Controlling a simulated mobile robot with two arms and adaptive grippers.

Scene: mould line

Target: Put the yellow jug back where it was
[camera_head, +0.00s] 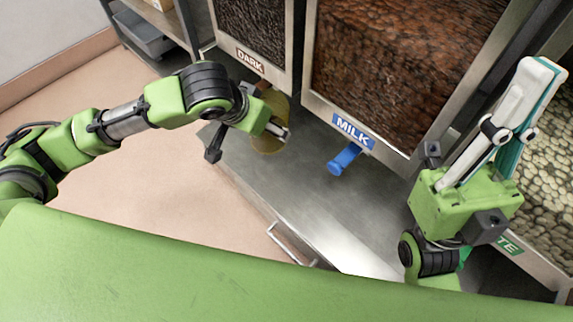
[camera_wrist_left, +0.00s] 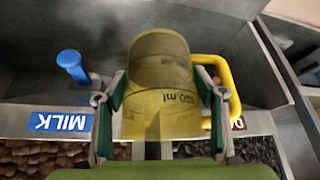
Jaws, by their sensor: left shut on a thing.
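The yellow see-through jug (camera_head: 272,107) is below the DARK bin, over the steel counter, partly hidden by my left gripper (camera_head: 278,132). In the left wrist view the jug (camera_wrist_left: 160,72) sits between the two fingers of my left gripper (camera_wrist_left: 163,95), which is shut on its body. Its yellow handle (camera_wrist_left: 231,75) is on the right there, and volume lettering faces the camera. I cannot tell whether the jug touches the counter. My right gripper (camera_head: 532,80) is raised at the right, fingers upward, with nothing seen in it; its finger gap is unclear.
The DARK bin (camera_head: 250,61) and MILK bin (camera_head: 352,130) stand along the back of the steel counter (camera_head: 300,195). A blue handle (camera_head: 343,160) sticks out below the MILK label. A bin of pale pieces (camera_head: 545,150) is at right. The counter's middle is clear.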

